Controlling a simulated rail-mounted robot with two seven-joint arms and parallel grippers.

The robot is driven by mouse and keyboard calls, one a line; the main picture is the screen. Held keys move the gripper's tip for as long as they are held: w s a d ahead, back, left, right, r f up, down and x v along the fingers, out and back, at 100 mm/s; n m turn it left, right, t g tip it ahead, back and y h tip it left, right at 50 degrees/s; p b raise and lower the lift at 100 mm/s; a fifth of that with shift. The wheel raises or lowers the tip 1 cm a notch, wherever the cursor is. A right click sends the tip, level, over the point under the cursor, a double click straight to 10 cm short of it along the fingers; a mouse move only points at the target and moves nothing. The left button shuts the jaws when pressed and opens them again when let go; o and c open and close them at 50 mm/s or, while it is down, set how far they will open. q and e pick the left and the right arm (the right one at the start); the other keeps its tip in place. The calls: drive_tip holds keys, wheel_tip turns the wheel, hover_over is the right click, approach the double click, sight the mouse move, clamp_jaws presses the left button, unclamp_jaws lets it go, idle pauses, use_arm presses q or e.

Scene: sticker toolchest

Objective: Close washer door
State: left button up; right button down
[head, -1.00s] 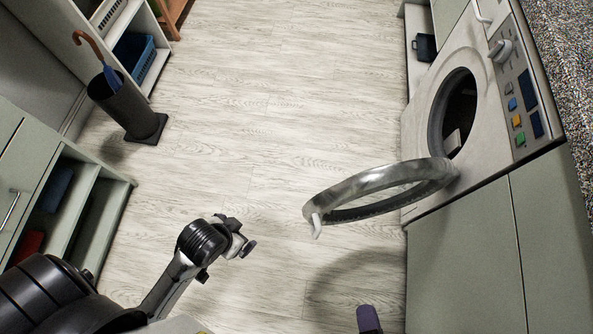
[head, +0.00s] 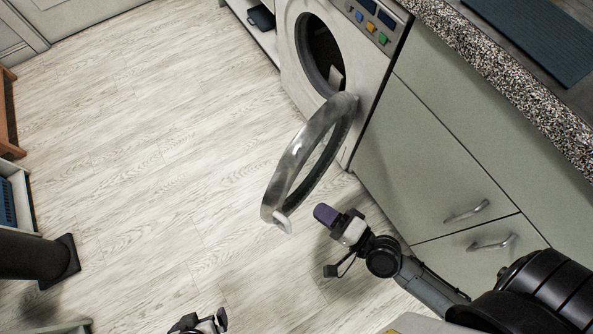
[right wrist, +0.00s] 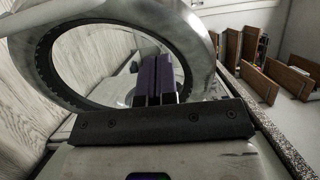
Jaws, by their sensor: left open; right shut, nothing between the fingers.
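The washer (head: 345,52) stands at the upper middle of the head view, with its dark round opening uncovered. Its ring-shaped door (head: 296,153) is swung wide open over the floor, with a pale handle (head: 283,222) at its free end. My right gripper (head: 325,214) is shut and empty, just right of the door's free end. In the right wrist view, the shut purple fingers (right wrist: 157,80) appear in front of the door ring (right wrist: 50,60); I cannot tell if they touch it. My left gripper (head: 205,322) is at the bottom edge, open and partly cut off.
Green cabinets (head: 425,160) with metal handles stand right of the washer under a speckled countertop (head: 500,70). A dark cylindrical stand (head: 35,255) is at the left edge. The wooden floor (head: 150,150) left of the door is clear.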

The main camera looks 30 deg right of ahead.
sight(289, 189)
drive_tip(key=x, duration=0.7)
drive_tip(key=shift+w+p, duration=0.2)
drive_tip(key=shift+p, duration=0.1)
